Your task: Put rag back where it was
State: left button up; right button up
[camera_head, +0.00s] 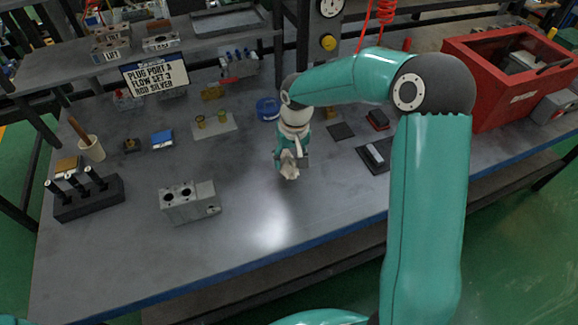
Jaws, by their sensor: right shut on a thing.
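My right gripper (290,160) hangs over the middle of the grey workbench (110,250), pointing down. It is shut on the rag (289,173), a small crumpled off-white cloth at its fingertips. The rag seems to be just above the bench top; I cannot tell whether it touches. The gripper and arm hide part of the bench behind them. My left gripper is not in view.
A grey valve block (188,203) stands left of the gripper. A black rack (86,197) is at far left, a white cup (91,148) behind it. A blue round dish (268,108) lies behind the gripper. The bench front is clear.

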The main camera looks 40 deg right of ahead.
aim_at(289, 167)
notch_tip(289, 167, down, 4)
jog(key=shift+r, duration=0.1)
jog(key=o, duration=1.2)
jog(key=shift+o, duration=0.2)
jog(key=shift+r, duration=0.1)
jog(key=r, duration=0.8)
jog(key=s+r, duration=0.1)
jog(key=r, duration=0.3)
jog(key=shift+d, duration=0.25)
jog(key=shift+f, duration=0.1)
